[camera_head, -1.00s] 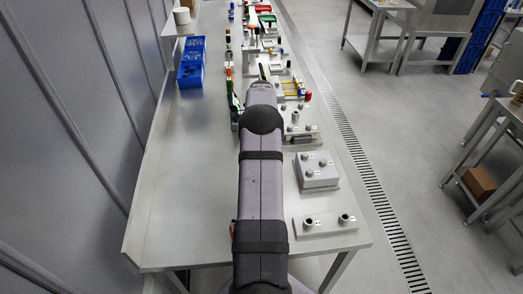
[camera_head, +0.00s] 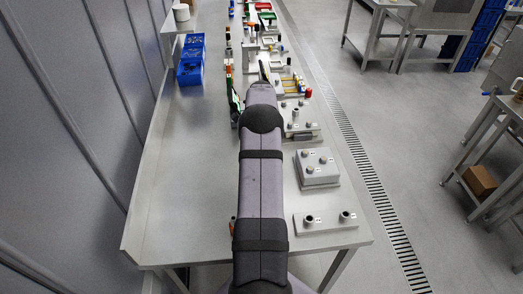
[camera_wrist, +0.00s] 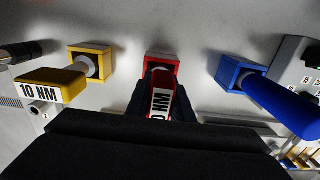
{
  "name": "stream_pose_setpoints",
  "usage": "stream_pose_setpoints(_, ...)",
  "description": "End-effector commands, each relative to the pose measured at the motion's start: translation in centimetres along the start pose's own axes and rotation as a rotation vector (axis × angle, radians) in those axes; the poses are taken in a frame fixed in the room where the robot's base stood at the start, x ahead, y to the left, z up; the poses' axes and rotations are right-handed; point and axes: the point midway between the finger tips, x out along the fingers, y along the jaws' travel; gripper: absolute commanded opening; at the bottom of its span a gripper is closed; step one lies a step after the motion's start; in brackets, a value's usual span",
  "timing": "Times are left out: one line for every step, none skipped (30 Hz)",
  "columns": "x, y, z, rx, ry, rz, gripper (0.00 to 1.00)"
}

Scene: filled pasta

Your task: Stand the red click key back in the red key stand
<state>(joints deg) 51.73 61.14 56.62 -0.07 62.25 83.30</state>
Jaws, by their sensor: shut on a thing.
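In the wrist view, the red click key (camera_wrist: 161,103) has a white label with black lettering and sits between the dark fingers of my gripper (camera_wrist: 162,108). My gripper is shut on it. The red key stand (camera_wrist: 162,59), a square red socket, is directly beyond the key in line with it. The key overlaps the stand's near side, and I cannot tell how far it is inside. In the head view my arm hides the gripper, and I cannot make out the key or its stand.
In the wrist view, a yellow key (camera_wrist: 52,84) stands in a yellow stand (camera_wrist: 90,50) on the left. A blue key (camera_wrist: 285,103) stands in a blue stand (camera_wrist: 229,68) on the right. In the head view, blue bins (camera_head: 191,62) stand at the bench's left; the near-left bench top is clear.

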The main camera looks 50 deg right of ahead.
Motion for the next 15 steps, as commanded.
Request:
stream_pose_setpoints(0.05,-0.05,-0.01,0.000,0.000,-0.002,0.00)
stream_pose_setpoints(0.08,-0.05,-0.01,0.000,0.000,-0.002,0.00)
stream_pose_setpoints(0.11,-0.05,-0.01,0.000,0.000,-0.002,0.00)
stream_pose_setpoints(0.13,-0.05,-0.01,0.000,0.000,-0.002,0.00)
stream_pose_setpoints(0.13,-0.05,-0.01,0.000,0.000,-0.002,0.00)
stream_pose_setpoints(0.14,-0.05,-0.01,0.000,0.000,-0.002,0.00)
stream_pose_setpoints(0.14,-0.05,-0.01,0.000,0.000,-0.002,0.00)
stream_pose_setpoints(0.14,-0.05,-0.01,0.000,0.000,-0.002,0.00)
stream_pose_setpoints(0.13,-0.05,-0.01,0.000,0.000,-0.002,0.00)
stream_pose_setpoints(0.13,-0.05,-0.01,0.000,0.000,-0.002,0.00)
stream_pose_setpoints(0.13,-0.05,-0.01,0.000,0.000,-0.002,0.00)
stream_pose_setpoints(0.13,-0.05,-0.01,0.000,0.000,-0.002,0.00)
stream_pose_setpoints(0.12,-0.06,-0.01,0.000,0.000,-0.002,0.00)
stream_pose_setpoints(0.12,-0.06,-0.01,0.000,0.000,-0.002,0.25)
stream_pose_setpoints(0.12,-0.06,-0.01,0.000,0.000,-0.002,0.34)
